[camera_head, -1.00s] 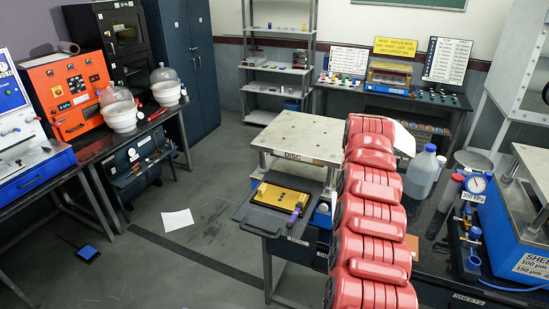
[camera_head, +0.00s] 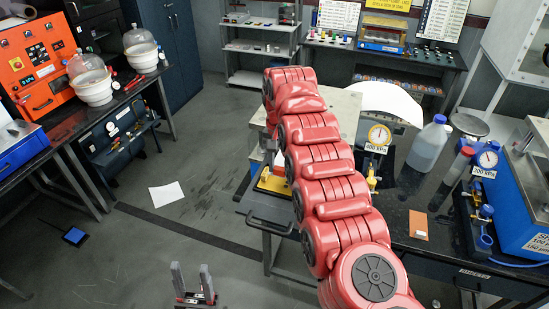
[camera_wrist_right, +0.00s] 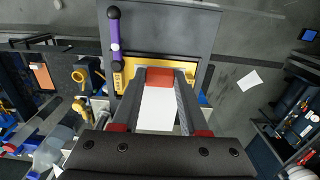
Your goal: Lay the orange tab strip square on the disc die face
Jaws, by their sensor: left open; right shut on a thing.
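The orange tab strip shows in the right wrist view as a white strip (camera_wrist_right: 157,108) with an orange end (camera_wrist_right: 160,76). My right gripper (camera_wrist_right: 160,85) is shut on it, over the yellow disc die (camera_wrist_right: 128,68). A purple-handled lever (camera_wrist_right: 115,38) stands beside the die. Whether strip and die touch, I cannot tell. In the head view the die's yellow edge (camera_head: 273,184) shows beside my red right arm, which hides most of it and the right gripper. My left gripper (camera_head: 193,275) is open and empty at the bottom, fingers up, far from the die.
The die sits on a dark shelf (camera_head: 262,212) of the light-topped press stand (camera_head: 343,105). A dark bench (camera_head: 400,200) at right holds an orange card (camera_head: 418,225), a gauge (camera_head: 379,135) and a bottle (camera_head: 428,145). Floor (camera_head: 150,240) at left is mostly clear.

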